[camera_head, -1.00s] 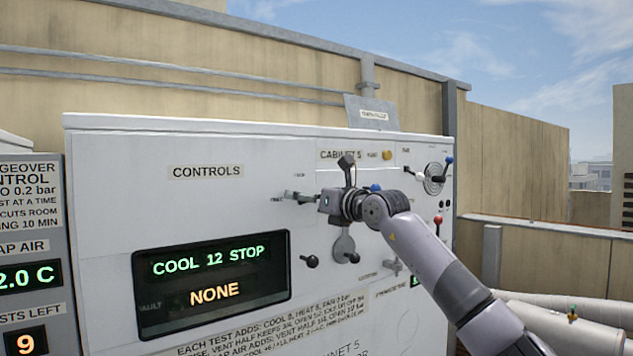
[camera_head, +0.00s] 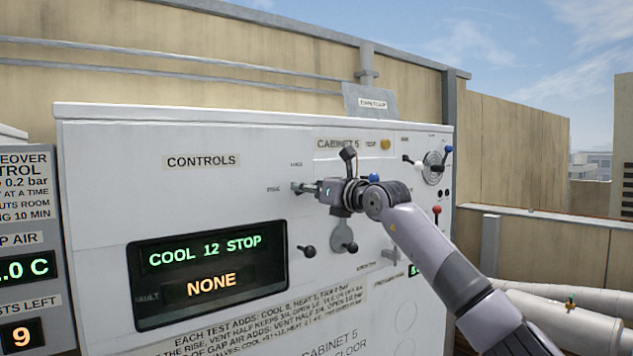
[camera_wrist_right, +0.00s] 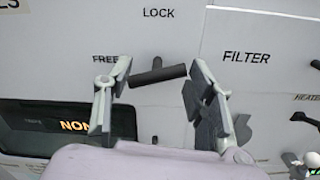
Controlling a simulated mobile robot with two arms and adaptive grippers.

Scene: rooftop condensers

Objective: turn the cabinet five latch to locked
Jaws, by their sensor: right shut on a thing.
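The cabinet five latch (camera_head: 301,188) is a small bar handle on the white cabinet front, beside the display. In the right wrist view the dark latch handle (camera_wrist_right: 158,75) lies roughly level, below the LOCK label (camera_wrist_right: 158,13) and to the right of the FREE label (camera_wrist_right: 106,59). My right gripper (camera_head: 315,188) reaches it from the right. In the right wrist view my right gripper (camera_wrist_right: 160,72) has one finger at each end of the handle and is shut on it. My left gripper is not in view.
Several other controls surround my right arm: a black knob (camera_head: 308,252), a red-topped lever (camera_head: 436,211) and a round dial (camera_head: 433,168). The display (camera_head: 210,272) reads COOL 12 STOP and NONE. Pipes (camera_head: 570,315) run at the lower right.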

